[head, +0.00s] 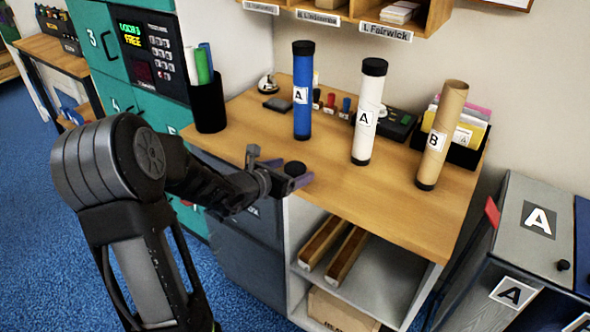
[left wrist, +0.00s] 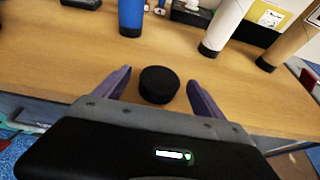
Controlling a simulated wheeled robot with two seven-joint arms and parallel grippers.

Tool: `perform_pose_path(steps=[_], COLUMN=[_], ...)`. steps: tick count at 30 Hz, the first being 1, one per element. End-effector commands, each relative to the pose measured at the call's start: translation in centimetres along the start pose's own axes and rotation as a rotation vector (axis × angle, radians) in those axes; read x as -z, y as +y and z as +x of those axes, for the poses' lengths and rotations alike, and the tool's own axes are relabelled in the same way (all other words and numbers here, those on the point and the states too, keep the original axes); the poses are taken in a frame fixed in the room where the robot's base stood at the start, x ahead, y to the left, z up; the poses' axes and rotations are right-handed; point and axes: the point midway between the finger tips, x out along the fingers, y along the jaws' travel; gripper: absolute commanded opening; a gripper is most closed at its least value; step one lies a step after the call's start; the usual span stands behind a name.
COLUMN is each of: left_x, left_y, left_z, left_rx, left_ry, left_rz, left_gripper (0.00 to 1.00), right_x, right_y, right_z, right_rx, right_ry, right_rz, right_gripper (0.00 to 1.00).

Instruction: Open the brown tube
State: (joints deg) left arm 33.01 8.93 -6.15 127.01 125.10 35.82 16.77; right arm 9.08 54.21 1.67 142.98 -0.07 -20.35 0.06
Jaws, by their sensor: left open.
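The brown tube (head: 440,135) stands upright at the right end of the wooden counter, marked B. Its top shows an open rim with no cap on it, and its base is black. Its lower part shows in the left wrist view (left wrist: 290,38). A black round cap (head: 294,168) lies on the counter near the front edge; it also shows in the left wrist view (left wrist: 158,84). My left gripper (head: 283,177) is open, with its fingers apart on either side of the cap (left wrist: 158,90). I cannot tell whether they touch it. My right gripper is not in view.
A blue tube (head: 303,90) and a white tube (head: 369,112), both black-capped and marked A, stand upright on the counter (head: 245,135). A black pen cup (head: 208,105) stands at the left. A grey bin (head: 525,240) marked A stands at the right.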

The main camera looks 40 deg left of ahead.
Motion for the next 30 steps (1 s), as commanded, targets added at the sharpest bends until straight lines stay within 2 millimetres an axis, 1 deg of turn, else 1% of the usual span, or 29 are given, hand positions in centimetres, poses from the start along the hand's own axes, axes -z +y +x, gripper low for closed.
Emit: perform_pose_path(steps=[8, 30], left_x=[0.0, -0.01], left_y=[0.0, 0.0], left_z=[-0.02, -0.03], left_rx=[0.0, 0.0], left_ry=[0.0, 0.0], left_rz=[0.0, 0.0], left_gripper=[0.8, 0.19], right_x=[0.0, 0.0], right_y=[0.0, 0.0], right_z=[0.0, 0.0], right_rx=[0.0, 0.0], right_ry=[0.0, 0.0], right_rz=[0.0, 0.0], right_gripper=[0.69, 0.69])
